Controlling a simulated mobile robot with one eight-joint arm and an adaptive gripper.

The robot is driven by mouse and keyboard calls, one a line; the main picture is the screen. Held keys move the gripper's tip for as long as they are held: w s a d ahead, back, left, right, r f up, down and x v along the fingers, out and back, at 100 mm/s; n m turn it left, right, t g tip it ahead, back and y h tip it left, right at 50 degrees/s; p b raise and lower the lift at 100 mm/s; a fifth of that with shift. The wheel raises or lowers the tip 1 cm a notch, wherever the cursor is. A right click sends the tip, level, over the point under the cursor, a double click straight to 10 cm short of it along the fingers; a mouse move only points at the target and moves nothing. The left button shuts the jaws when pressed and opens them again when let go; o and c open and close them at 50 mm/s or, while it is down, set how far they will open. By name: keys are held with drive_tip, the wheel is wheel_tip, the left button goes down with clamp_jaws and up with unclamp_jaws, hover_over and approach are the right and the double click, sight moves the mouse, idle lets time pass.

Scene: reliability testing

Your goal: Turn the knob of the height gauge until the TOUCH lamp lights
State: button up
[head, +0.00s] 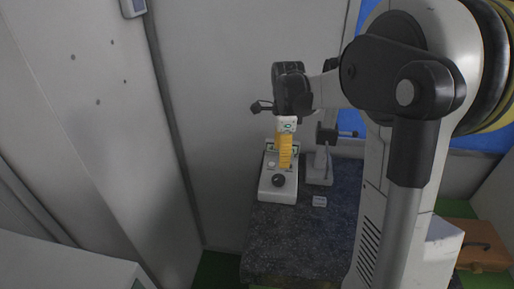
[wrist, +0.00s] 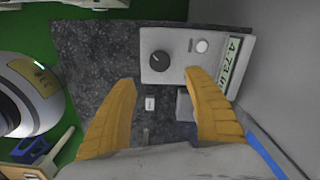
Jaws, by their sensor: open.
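The height gauge is a pale box (head: 268,193) on the dark speckled bench, also in the wrist view (wrist: 178,38). Its round black knob (head: 278,181) has a white pointer line and shows clearly in the wrist view (wrist: 159,61). A pale round lamp (wrist: 202,46) beside the knob looks white and unlit; its label is not readable. A green display (wrist: 236,70) seems to read about 4.73. My gripper (head: 285,166) has its yellow fingers above the box. In the wrist view its fingertips (wrist: 160,76) are apart with nothing between them, near the knob.
A grey stand (head: 320,175) with a dark clamp is right of the box. A small white tag (head: 319,201) lies on the bench (head: 285,240), whose front is otherwise clear. Walls stand behind and to the left. A brown case (head: 478,245) is at the lower right.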

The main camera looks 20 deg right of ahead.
sight(280, 178)
wheel_tip(280, 178, down, 11)
drive_tip(key=shift+r, duration=0.1)
idle(0.4)
drive_tip(key=c, duration=1.2)
